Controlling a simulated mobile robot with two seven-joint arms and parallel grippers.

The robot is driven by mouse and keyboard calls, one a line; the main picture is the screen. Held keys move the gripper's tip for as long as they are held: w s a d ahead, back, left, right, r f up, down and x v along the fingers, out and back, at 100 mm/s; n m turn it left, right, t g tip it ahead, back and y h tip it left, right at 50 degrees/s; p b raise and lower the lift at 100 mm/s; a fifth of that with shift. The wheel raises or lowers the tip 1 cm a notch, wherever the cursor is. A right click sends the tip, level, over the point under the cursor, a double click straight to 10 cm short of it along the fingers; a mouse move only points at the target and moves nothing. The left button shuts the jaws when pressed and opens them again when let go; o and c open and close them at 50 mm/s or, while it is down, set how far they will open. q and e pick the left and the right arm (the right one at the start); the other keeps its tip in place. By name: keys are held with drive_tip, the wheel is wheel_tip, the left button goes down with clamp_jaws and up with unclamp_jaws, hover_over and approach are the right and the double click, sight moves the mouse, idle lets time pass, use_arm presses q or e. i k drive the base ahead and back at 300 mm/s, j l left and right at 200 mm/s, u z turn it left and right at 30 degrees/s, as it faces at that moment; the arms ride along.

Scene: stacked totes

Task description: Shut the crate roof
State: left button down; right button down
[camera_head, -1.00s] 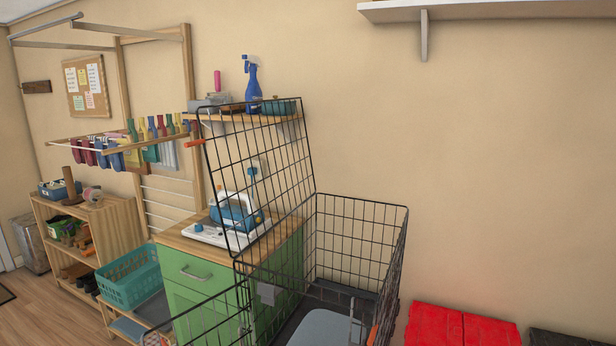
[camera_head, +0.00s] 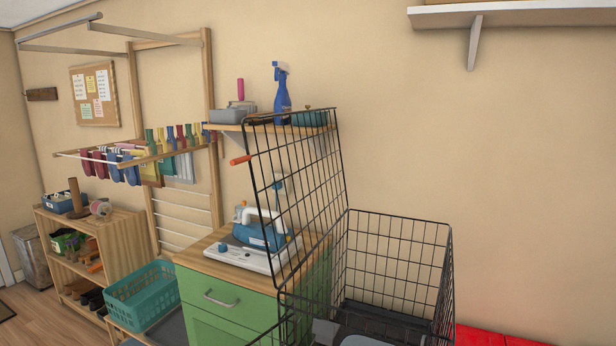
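A black wire crate (camera_head: 398,218) stands at the lower middle right, with its wire sides up and its lower front cut off by the picture's bottom edge. Its roof (camera_head: 338,160) is a wire panel that stands open, raised steeply and leaning left from the crate's left side. A grey surface shows low inside the crate. Neither of my grippers is in view.
A green cabinet (camera_head: 222,297) with a wooden top stands behind and left of the roof, bearing a blue and white appliance. A wall shelf (camera_head: 228,127) with a spray bottle (camera_head: 281,88) is behind the roof's top. Red boxes (camera_head: 480,337) lie at the lower right.

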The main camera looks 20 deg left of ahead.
sight(240, 160)
drive_tip(key=i+j+z, duration=0.15)
drive_tip(key=j+z, duration=0.25)
drive_tip(key=j, duration=1.05)
drive_tip(key=k+j+z, duration=0.1)
drive_tip(key=j+z, duration=0.3)
drive_tip(key=j, duration=1.05)
